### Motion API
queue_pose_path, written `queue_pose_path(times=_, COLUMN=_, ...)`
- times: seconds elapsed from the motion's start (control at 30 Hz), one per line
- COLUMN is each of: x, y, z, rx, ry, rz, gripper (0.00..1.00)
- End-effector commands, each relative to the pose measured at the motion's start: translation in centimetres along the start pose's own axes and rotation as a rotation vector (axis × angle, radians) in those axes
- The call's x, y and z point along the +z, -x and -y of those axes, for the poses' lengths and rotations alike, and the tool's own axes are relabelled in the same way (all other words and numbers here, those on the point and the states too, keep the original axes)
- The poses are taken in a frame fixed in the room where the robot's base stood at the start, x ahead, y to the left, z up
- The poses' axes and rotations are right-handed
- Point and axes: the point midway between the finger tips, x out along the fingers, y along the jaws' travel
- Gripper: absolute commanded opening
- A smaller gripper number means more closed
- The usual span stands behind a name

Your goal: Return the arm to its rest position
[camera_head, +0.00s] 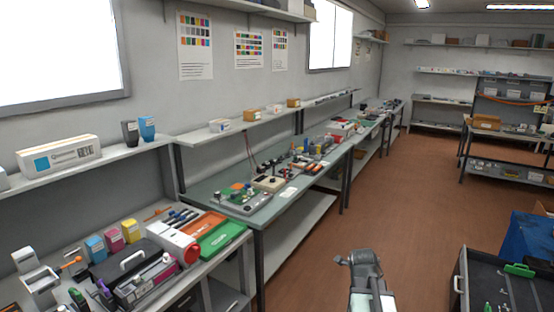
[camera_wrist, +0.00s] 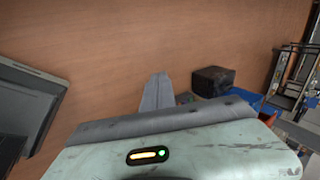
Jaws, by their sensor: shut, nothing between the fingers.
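My gripper (camera_wrist: 158,80) shows in the wrist view as grey fingers lying together, with nothing between them. It points out over the brown floor, clear of any object. The pale housing with a small lit indicator fills the lower part of that view. In the head view my arm (camera_head: 370,285) stands at the bottom, right of centre, over open floor between the benches and a dark drawer unit. I cannot make out the fingertips there.
A dark drawer unit (camera_head: 505,292) and blue bin (camera_head: 530,238) stand at right. The brown floor (camera_head: 400,205) between is clear.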

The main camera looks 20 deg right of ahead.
Motion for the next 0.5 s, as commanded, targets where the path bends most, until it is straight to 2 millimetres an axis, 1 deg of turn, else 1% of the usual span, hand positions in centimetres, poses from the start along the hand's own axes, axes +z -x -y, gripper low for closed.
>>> queue_pose_path(times=0.03, x=4.3, y=0.8, z=-1.6, rx=0.02, ry=0.118, rz=0.037, gripper=0.0)
queue_pose_path(times=0.07, x=6.7, y=1.4, z=-2.7, rx=0.036, ry=0.196, rz=0.058, gripper=0.0)
queue_pose_path(times=0.1, x=9.6, y=2.1, z=-4.3, rx=0.056, ry=0.309, rz=0.087, gripper=0.0)
queue_pose_path(times=0.17, x=13.6, y=3.3, z=-7.0, rx=0.086, ry=0.491, rz=0.13, gripper=0.0)
queue_pose_path(times=0.2, x=15.9, y=4.2, z=-8.9, rx=0.107, ry=0.621, rz=0.161, gripper=0.0)
queue_pose_path(times=0.27, x=19.1, y=5.7, z=-11.9, rx=0.136, ry=0.835, rz=0.21, gripper=0.0)
queue_pose_path(times=0.3, x=20.8, y=6.7, z=-14.1, rx=0.157, ry=0.996, rz=0.247, gripper=0.0)
queue_pose_path(times=0.33, x=21.7, y=7.3, z=-15.6, rx=0.172, ry=1.113, rz=0.275, gripper=0.0)
queue_pose_path(times=0.4, x=22.6, y=8.5, z=-18.2, rx=0.202, ry=1.361, rz=0.338, gripper=0.0)
queue_pose_path(times=0.43, x=22.6, y=8.8, z=-19.0, rx=0.214, ry=1.458, rz=0.366, gripper=0.0)
queue_pose_path(times=0.5, x=21.9, y=9.3, z=-20.2, rx=0.238, ry=1.661, rz=0.429, gripper=0.0)
